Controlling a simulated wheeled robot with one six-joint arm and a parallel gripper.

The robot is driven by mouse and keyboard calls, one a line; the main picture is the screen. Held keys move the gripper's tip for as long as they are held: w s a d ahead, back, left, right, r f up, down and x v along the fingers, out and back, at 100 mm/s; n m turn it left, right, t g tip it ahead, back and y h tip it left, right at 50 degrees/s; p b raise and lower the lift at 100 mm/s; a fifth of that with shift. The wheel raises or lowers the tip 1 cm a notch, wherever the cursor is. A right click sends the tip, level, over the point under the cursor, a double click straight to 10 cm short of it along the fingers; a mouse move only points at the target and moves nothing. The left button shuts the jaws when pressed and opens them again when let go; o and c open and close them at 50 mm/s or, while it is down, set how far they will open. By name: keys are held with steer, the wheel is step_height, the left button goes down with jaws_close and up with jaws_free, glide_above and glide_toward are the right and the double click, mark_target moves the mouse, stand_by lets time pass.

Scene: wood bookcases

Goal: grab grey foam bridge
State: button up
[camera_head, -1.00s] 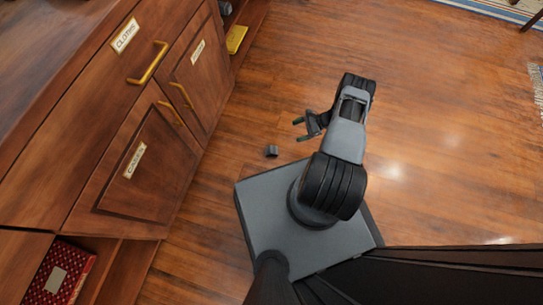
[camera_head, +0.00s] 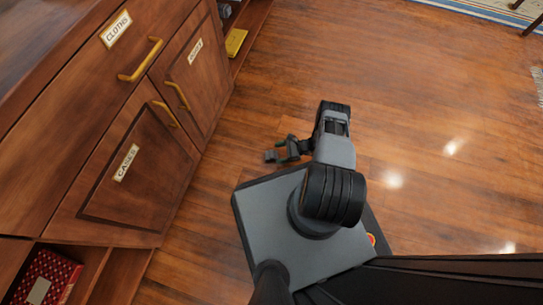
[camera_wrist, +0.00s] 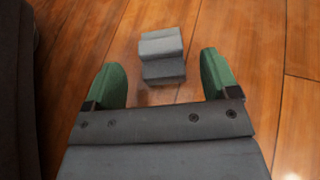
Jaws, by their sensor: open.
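The grey foam bridge (camera_wrist: 163,55) is a small grey block with a step or notch across its middle. It lies on the wooden floor, centred ahead of my gripper (camera_wrist: 164,80) in the wrist view. The green fingers stand apart, one to each side of the block's near end, with nothing held. In the head view the bridge (camera_head: 270,156) is just left of my gripper (camera_head: 285,148), and the fingers partly cover it. The exact gap between fingers and bridge cannot be told.
Wooden cabinets (camera_head: 139,181) with brass handles stand to the left. A red patterned book (camera_head: 46,278) sits in a low shelf, and a yellow object (camera_head: 236,42) lies in a shelf further back. The floor (camera_head: 420,110) to the right is clear up to a rug (camera_head: 490,10).

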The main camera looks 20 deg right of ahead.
mark_target(274, 154)
steer(key=b+x, duration=0.1)
steer(key=x, duration=0.4)
steer(key=shift+w, duration=0.1)
steer(key=shift+c, duration=0.5)
steer(key=c, duration=0.9)
